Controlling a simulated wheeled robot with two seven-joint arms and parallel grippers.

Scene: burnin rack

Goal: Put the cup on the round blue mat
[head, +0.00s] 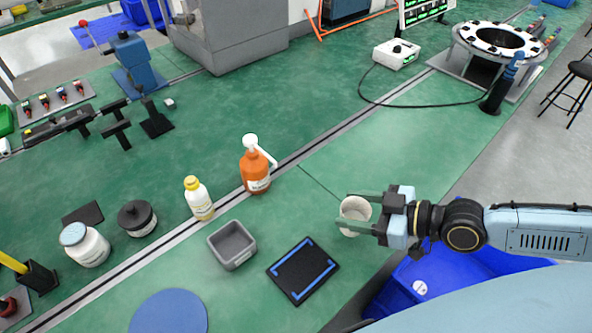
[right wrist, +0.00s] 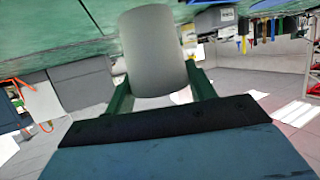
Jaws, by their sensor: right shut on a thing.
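A pale cup (head: 354,212) is between the fingers of my right gripper (head: 356,210), over the right part of the green table. My right gripper is shut on it. The cup (right wrist: 153,50) also shows in the right wrist view, a plain light-grey side between the two green fingers. From these views I cannot tell how far it is above the table. The round blue mat (head: 168,314) lies at the bottom left of the head view, partly cut off by the edge and with nothing on it. My left gripper is not in view.
A black square pad with blue corner marks (head: 303,270) and a grey open bin (head: 232,246) lie between cup and mat. An orange pump bottle (head: 255,170), a yellow-capped bottle (head: 199,199) and a white jar (head: 84,246) stand further left. A blue crate (head: 405,292) is below the right arm.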

